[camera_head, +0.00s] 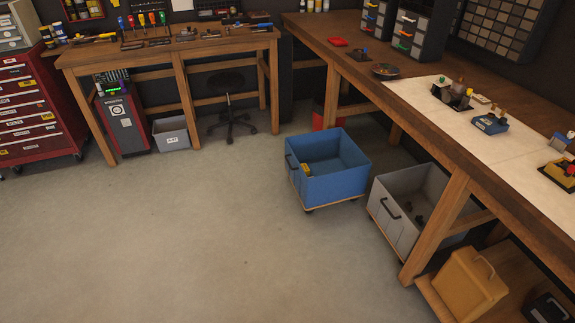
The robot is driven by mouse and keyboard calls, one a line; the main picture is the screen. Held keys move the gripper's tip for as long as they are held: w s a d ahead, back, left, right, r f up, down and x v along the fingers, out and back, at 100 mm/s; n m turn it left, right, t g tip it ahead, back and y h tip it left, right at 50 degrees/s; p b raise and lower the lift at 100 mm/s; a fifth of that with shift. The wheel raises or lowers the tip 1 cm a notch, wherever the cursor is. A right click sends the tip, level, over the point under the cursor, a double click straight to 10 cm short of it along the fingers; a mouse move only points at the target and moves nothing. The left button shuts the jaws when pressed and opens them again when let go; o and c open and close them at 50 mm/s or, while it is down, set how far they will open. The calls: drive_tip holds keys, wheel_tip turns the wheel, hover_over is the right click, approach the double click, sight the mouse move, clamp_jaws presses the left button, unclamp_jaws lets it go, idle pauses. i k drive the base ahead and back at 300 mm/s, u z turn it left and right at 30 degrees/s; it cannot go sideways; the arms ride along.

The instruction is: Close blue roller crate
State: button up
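The blue roller crate (335,189) stands on the floor right of centre in the head view. It is an open-topped box on a pale wooden base with small dark casters. A dark handle (291,162) is on its left face. A small yellow thing (306,170) shows at its near left inside; most of the inside floor is hidden. The crate sticks out in front of the long right workbench (395,90), with its right side near the bench legs. My gripper is not in view.
A grey roller crate (395,224) with a dark handle stands just right, partly under the bench. A yellow container (468,283) sits on the lower shelf. A stool (230,110), grey bin (170,134) and red tool cabinet (30,112) line the back. The floor (170,235) at left and centre is clear.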

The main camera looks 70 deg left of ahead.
sight(321, 167)
drive_tip(key=u, duration=2.45)
drive_tip(key=i, duration=1.6)
drive_tip(key=u, duration=0.75)
drive_tip(key=i, duration=1.35)
drive_tip(key=z, duration=1.15)
drive_tip(key=i, duration=0.85)
drive_tip(key=z, duration=0.95)
